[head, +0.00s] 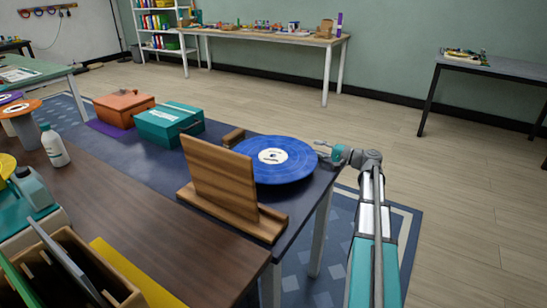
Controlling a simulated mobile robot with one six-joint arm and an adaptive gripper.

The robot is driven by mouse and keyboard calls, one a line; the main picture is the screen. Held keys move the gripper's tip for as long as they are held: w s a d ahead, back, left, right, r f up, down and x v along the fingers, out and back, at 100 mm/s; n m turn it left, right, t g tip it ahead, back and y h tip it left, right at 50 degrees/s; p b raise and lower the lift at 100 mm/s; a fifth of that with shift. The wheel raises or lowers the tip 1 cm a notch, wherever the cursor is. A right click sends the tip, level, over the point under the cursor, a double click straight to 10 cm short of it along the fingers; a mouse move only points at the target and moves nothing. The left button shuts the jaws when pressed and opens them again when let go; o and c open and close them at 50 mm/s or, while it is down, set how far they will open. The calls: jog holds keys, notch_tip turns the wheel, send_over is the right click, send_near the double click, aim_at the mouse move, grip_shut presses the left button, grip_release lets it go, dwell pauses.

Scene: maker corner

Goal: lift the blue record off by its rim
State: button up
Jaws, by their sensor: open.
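The blue record (288,162) lies flat near the right end of the dark blue-topped table, with a white label at its centre. What it rests on is hidden beneath it. A wooden stand with an upright board (218,176) is in front of it and hides part of its left side. My gripper (321,150) is at the right of the record, close to its rim, with its fingers pointing left. It is open and holds nothing. I cannot tell whether the fingers touch the rim or are just apart from it.
A teal box (169,124) and an orange box (124,108) stand to the left of the record. A white bottle (54,146) is further left. A wooden crate (115,280) is at the front left. Open floor lies beyond the table's right edge.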

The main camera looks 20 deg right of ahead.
aim_at(309, 146)
jog(key=shift+x, duration=1.9)
jog(key=shift+s, duration=0.1)
grip_shut()
jog(key=shift+r, duration=0.1)
